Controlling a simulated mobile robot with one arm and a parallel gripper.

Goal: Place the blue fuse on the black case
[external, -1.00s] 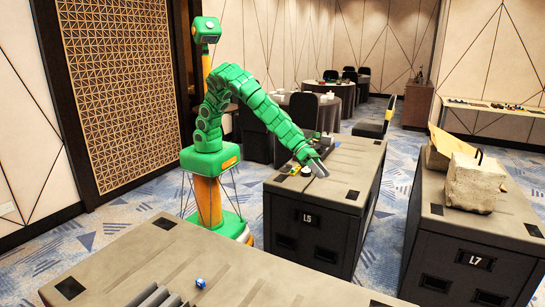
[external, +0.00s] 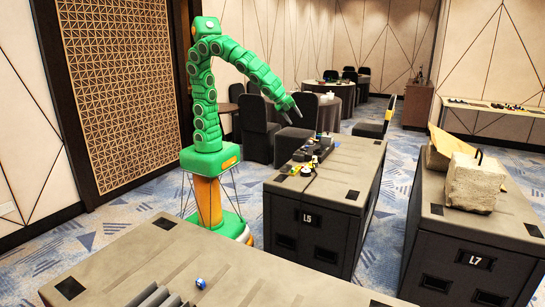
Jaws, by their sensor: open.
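My gripper (external: 291,112) is open, with its fingers apart and nothing visible between them. It is raised in the air above the far left part of the L5 case top. A small blue object with white on it (external: 200,283), possibly the blue fuse, lies on the grey top in the foreground, well away from my gripper. Several small dark objects (external: 311,149) stand in a cluster on the L5 top, below my gripper. I cannot tell which of them is the black case, or whether a blue fuse is among them.
The L5 case (external: 345,190) has a clear right side. A small yellow object (external: 296,168) and a whitish round object (external: 306,171) lie near its left edge. The L7 case (external: 455,235) carries a rough stone block (external: 473,185). Grey ridged pieces (external: 155,297) lie in the foreground.

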